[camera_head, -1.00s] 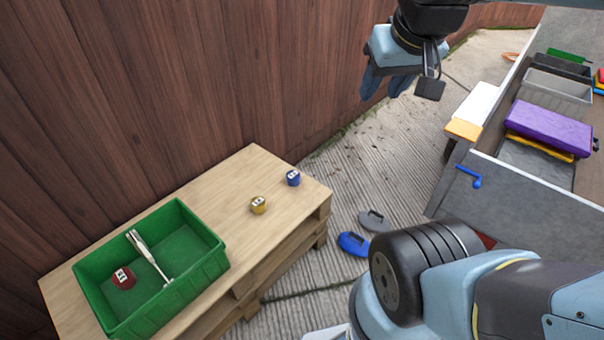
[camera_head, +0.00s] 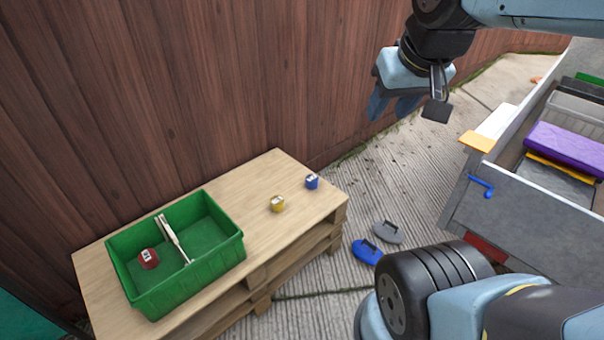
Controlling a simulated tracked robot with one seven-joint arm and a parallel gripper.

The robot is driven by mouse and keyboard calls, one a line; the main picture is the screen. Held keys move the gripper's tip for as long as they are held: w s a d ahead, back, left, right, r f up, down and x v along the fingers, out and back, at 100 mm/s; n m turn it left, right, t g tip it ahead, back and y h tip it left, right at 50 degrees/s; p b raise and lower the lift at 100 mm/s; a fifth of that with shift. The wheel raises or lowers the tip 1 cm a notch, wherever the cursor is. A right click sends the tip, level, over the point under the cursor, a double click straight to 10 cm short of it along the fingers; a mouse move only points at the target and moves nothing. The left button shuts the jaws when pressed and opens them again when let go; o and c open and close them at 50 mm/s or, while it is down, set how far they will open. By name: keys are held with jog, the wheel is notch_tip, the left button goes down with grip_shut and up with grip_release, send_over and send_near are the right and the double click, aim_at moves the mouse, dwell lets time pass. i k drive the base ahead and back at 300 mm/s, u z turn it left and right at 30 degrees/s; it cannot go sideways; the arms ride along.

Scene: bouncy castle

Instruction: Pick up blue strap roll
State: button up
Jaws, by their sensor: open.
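The blue strap roll (camera_head: 312,182) is a small blue cylinder with a white label. It stands near the far right corner of the wooden pallet table (camera_head: 262,178). My gripper (camera_head: 394,108) is open and empty, in the air above and to the right of the blue roll, with its fingers pointing down. It is well apart from the roll, over the concrete ground. Nothing hides the roll.
A yellow roll (camera_head: 277,204) stands left of the blue one. A green crate (camera_head: 196,270) holds a red roll (camera_head: 148,258) and a white-handled tool (camera_head: 173,238). A wooden fence (camera_head: 180,100) rises behind the table. A grey trailer (camera_head: 530,215) with boxes stands right.

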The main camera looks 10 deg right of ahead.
aim_at(311, 180)
jog(key=i, duration=0.85)
jog(key=z, duration=0.05)
